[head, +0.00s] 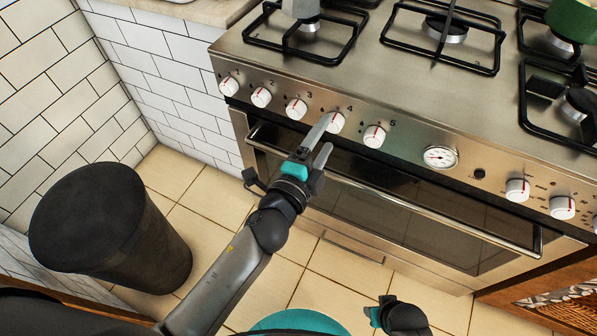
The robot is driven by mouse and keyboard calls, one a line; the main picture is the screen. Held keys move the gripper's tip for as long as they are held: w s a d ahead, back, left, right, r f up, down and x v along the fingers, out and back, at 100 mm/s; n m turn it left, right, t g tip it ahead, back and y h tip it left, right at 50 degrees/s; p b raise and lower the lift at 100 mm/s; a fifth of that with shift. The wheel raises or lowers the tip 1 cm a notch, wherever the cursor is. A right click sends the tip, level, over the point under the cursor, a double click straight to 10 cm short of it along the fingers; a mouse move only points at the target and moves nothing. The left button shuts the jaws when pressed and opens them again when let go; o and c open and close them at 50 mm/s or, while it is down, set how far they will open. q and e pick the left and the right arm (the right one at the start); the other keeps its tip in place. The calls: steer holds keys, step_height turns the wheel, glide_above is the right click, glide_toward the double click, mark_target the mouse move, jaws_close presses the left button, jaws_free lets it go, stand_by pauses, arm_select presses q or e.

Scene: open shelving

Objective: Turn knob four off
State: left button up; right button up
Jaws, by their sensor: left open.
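Knob four (337,122) is a white knob with a red mark, under the label 4 on the stove's steel front panel. Its left edge is partly covered by a fingertip, and I cannot tell its exact turn. My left gripper (326,132) is open, with its fingers reaching up to knob four. One fingertip overlaps the knob's left side and the other is below it. I cannot tell whether they touch it. Part of my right gripper (392,316) shows low at the bottom edge; its fingers are not clear.
Knob three (296,109) and knob five (375,136) flank knob four closely. The oven handle (430,212) runs below the panel. A dark bin (110,230) stands at left on the tiled floor. A green pot (573,20) sits on the hob at the top right.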

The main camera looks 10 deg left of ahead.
arm_select(q)
steer(key=f+v, duration=0.1)
steer(key=v, duration=1.1)
steer(key=shift+s+r, duration=0.25)
steer(key=shift+r, duration=0.25)
arm_select(e)
steer(key=shift+s+d+f, duration=0.1)
arm_select(q)
steer(key=shift+a, duration=0.1)
arm_select(e)
steer(key=shift+a, duration=0.25)
steer(key=shift+d, duration=0.1)
